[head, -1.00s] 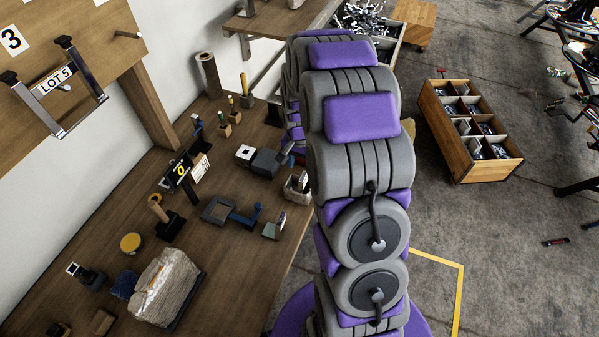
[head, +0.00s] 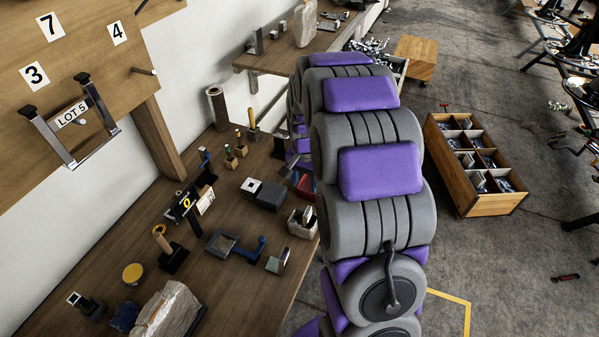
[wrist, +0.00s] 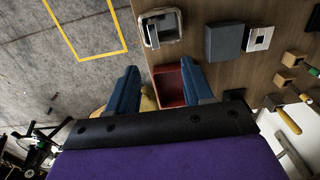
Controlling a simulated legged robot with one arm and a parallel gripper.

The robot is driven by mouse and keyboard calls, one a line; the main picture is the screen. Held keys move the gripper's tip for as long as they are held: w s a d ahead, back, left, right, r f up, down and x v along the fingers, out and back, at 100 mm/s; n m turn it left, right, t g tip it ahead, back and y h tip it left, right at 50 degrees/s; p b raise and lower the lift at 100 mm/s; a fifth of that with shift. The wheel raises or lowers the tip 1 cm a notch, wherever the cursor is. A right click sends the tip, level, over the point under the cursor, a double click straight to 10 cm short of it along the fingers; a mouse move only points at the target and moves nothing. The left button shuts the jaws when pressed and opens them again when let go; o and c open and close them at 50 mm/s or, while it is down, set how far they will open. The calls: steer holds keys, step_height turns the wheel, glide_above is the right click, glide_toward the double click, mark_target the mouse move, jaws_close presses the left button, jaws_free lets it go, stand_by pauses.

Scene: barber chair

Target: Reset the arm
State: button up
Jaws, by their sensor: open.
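My gripper (wrist: 161,78) shows in the wrist view as two blue fingers spread wide apart, with nothing held between them. A red open box (wrist: 172,88) on the wooden workbench (wrist: 202,14) shows between and beyond the fingers, apart from them as far as I can tell. In the head view my grey and purple arm rises in the middle, over the bench's right edge, and hides most of the gripper. The red box (head: 304,186) shows just left of the arm there.
The workbench (head: 245,312) holds a dark grey block (head: 271,196), a pale stone block (head: 168,312) and several small tools. A board with a LOT 5 holder (head: 72,115) is at left. A compartmented wooden crate (head: 490,204) stands on the floor at right, with bare concrete around it.

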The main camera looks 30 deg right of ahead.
steer(key=s+a+r+n, duration=0.3)
steer(key=s+a+r, duration=0.1)
steer(key=s, duration=0.6)
steer(key=s+a+r+n+g, duration=0.1)
steer(key=s+a+r+n, duration=0.3)
steer(key=s, duration=0.6)
steer(key=s+a+r+n, duration=0.3)
steer(key=s+a, duration=0.4)
steer(key=s, duration=0.4)
steer(key=shift+a+r+g, duration=0.4)
